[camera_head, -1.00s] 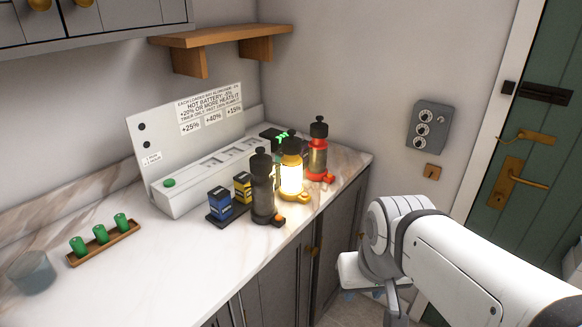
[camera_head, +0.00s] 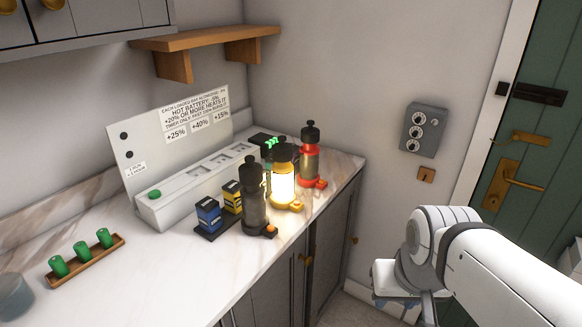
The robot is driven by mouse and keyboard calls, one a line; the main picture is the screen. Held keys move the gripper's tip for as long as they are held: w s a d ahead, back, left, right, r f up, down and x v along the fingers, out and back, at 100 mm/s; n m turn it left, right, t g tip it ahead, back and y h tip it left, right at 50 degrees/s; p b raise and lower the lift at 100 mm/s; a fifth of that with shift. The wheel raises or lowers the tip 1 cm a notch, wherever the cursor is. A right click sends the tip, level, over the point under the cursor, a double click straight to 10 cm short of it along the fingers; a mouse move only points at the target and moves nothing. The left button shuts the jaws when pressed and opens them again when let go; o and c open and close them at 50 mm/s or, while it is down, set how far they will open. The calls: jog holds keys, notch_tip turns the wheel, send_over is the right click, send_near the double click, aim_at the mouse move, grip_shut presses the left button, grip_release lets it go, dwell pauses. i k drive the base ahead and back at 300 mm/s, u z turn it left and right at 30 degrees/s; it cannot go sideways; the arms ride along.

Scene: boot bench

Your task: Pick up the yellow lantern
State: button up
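The yellow lantern (camera_head: 283,187) stands upright on the marble counter, glowing brightly, with a yellow base and a dark cap. A dark grey lantern (camera_head: 254,200) stands close on its left and a red lantern (camera_head: 309,158) behind it on its right. My arm reaches in from the lower right, off the counter's front edge and apart from the lanterns. My gripper (camera_head: 398,280) is partly seen at the arm's end, low in front of the cabinets. Its fingers are not clear, so I cannot tell whether it is open or shut.
A white charger box (camera_head: 196,196) with a sign stands behind the lanterns. Blue (camera_head: 208,215) and yellow (camera_head: 232,196) batteries sit left of the dark lantern. A wooden tray (camera_head: 88,262) holds green cells. A wooden shelf (camera_head: 205,37) hangs above. Bare counter (camera_head: 175,285) lies at the front left.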

aim_at(283, 196)
jog(key=i, duration=0.95)
